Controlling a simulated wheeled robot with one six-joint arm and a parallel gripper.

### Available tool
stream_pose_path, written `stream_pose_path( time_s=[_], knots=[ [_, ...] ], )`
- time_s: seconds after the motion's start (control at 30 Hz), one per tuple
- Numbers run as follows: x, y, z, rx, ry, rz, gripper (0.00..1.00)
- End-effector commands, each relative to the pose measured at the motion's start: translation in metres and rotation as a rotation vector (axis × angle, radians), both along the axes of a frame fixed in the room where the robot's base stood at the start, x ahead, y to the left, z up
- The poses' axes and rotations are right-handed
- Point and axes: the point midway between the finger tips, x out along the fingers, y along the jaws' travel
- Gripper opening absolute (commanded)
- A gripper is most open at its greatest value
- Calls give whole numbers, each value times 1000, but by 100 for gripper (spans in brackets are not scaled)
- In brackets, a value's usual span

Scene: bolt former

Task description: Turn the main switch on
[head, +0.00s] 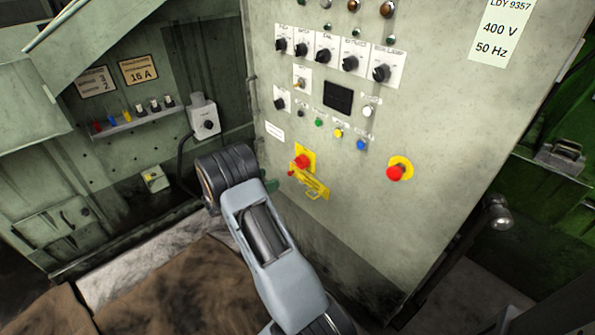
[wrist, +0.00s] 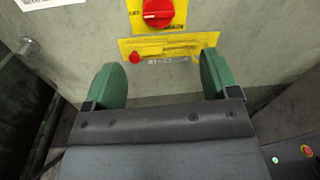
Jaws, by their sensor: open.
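The main switch looks to be the red rotary knob (head: 302,161) on a yellow plate on the cabinet front. In the wrist view the red knob (wrist: 158,12) is at the top, its grip bar lying roughly level. Below it is a yellow tagged bracket (head: 312,185) with a small red part, which also shows in the wrist view (wrist: 185,44). My gripper (wrist: 160,75) is open and empty, its green fingers on either side below the bracket and knob. In the head view my arm hides most of the gripper; only a bit of green finger shows.
A red mushroom button (head: 396,172) on a yellow disc is to the right on the same panel. Black selector knobs (head: 350,63) and coloured buttons (head: 338,133) sit above. A grey switch box (head: 204,121) stands left of my arm. A cabinet handle (head: 497,213) juts out at the right.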

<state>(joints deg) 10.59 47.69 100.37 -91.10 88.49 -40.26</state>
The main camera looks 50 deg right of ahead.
Motion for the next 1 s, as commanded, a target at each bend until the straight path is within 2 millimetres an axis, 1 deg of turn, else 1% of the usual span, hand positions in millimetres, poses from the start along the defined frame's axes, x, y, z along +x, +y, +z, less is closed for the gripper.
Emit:
stream_pose_path(
  time_s=[0.03,0.17,0.4,0.6,0.8,1.0],
  knots=[
    [0,-5,-4,-7,9,2,81],
    [-1,-22,-5,-13,15,5,81],
    [-9,-68,-5,-12,14,4,81],
    [-14,-102,-5,-11,13,5,81],
    [-17,-125,-5,-10,14,7,81],
    [-18,-134,-4,-10,14,9,81]
  ],
)
